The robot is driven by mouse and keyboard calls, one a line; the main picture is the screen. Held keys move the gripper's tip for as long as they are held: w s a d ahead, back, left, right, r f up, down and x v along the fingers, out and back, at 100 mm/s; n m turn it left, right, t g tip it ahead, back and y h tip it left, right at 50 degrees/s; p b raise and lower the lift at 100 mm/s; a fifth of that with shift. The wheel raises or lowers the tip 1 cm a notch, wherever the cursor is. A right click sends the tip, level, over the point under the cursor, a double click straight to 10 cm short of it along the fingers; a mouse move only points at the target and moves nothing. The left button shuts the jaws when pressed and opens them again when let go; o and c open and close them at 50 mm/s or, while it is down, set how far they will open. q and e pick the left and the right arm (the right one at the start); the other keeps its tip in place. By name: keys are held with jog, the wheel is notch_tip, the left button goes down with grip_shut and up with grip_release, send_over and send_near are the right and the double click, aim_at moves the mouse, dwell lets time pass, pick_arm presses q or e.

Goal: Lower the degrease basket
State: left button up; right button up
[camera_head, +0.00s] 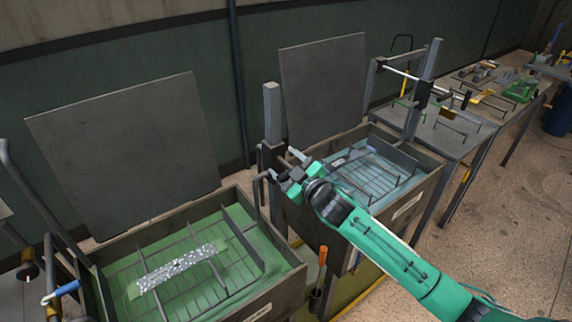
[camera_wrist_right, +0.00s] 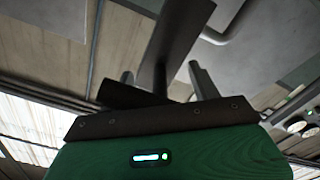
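Two dark tanks stand side by side, each with a wire basket. The left tank's basket (camera_head: 150,263) sits in green liquid and bears a speckled metal strip (camera_head: 178,268). The right tank's basket (camera_head: 352,178) sits in pale bluish liquid. The labels are too small to read, so I cannot tell which is the degrease basket. My right gripper (camera_head: 285,170) is at the upright post (camera_head: 271,115) between the tanks, close to the dark bracket on it. Its grip is unclear, also in the right wrist view (camera_wrist_right: 160,90). My left gripper is not in view.
Grey panels (camera_head: 125,150) stand behind the tanks. A second post (camera_head: 428,80) rises at the right tank's far corner. A bench (camera_head: 455,125) with fixtures stands at the right. A blue-handled tool (camera_head: 65,290) is at the lower left. Open floor lies at the right.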

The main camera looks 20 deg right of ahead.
notch_tip(320, 180, down, 16)
jog(key=b, duration=0.9)
jog(key=shift+a+r, duration=0.1)
jog(key=shift+r, duration=0.15)
jog(key=shift+c, duration=0.2)
jog(key=shift+s+f+b, duration=0.1)
jog(key=shift+f+b, duration=0.25)
jog(key=shift+f, duration=0.45)
jog(key=o, duration=1.3)
jog(key=shift+c, duration=0.2)
jog(key=shift+s, duration=0.1)
jog(key=shift+s+d, duration=0.2)
jog(key=b+v, duration=0.3)
jog(key=v, duration=1)
jog(key=shift+a+r, duration=0.2)
jog(key=shift+r, duration=0.15)
